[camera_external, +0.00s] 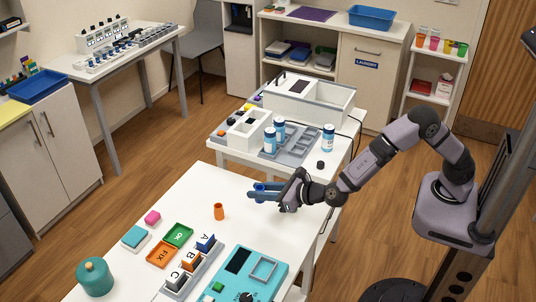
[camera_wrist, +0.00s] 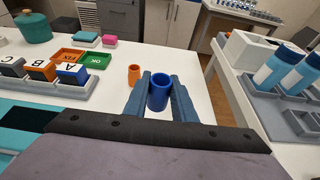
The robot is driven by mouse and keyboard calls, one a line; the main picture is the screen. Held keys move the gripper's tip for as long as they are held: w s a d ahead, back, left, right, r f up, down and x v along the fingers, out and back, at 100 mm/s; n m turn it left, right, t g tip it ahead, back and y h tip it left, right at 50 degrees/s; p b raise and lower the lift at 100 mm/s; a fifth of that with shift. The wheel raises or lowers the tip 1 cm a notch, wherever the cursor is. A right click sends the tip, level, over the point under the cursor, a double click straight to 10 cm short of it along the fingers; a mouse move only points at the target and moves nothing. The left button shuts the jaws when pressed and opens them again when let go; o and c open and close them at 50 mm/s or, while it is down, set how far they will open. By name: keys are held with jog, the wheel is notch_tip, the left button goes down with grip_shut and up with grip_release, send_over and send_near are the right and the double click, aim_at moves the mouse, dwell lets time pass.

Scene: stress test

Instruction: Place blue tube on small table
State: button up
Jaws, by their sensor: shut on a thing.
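The blue tube (camera_wrist: 158,93) is between the two blue fingers of my gripper (camera_wrist: 161,82) in the wrist view, upright with its open end up. In the external view the tube (camera_external: 260,187) shows partly, behind the fingers of my gripper (camera_external: 264,192). The gripper is shut on it over the far right part of the near white table (camera_external: 190,200). Whether the tube's bottom touches the tabletop cannot be told. A second, smaller-looking white table (camera_external: 231,155) stands just behind, bearing trays and bottles. Which table is the small one is not marked.
An orange tube (camera_external: 219,211) stands left of my gripper. Green (camera_external: 178,235) and orange trays, lettered blocks, a pink block (camera_external: 152,217) and a teal device (camera_external: 245,275) lie nearer. White-and-blue bottles (camera_external: 328,138) and a black cap (camera_external: 320,164) stand on the far table.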

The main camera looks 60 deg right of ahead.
jog(key=shift+r, duration=1)
